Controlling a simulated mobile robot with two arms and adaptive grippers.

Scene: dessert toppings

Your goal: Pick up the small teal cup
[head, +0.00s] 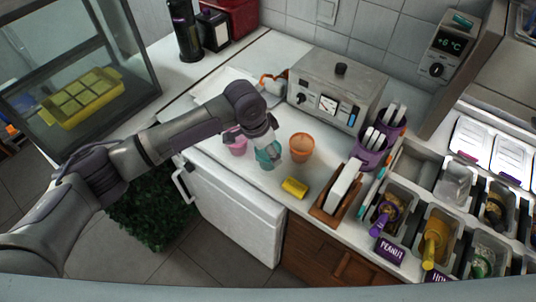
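The small teal cup (267,157) stands on the white counter (215,150), between a pink cup (236,143) on its left and an orange cup (302,147) on its right. My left gripper (263,143) comes in from the left and points down at the teal cup, its fingers right at the cup's top. The gripper partly covers the cup. At this size I cannot tell whether the fingers are closed on it. My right gripper is not in view.
A yellow block (295,187) lies right of the teal cup near the counter's front edge. A metal machine (337,88) stands behind. Purple cups (371,152) and topping bins (437,240) stand at right. A glass case (75,75) is at left.

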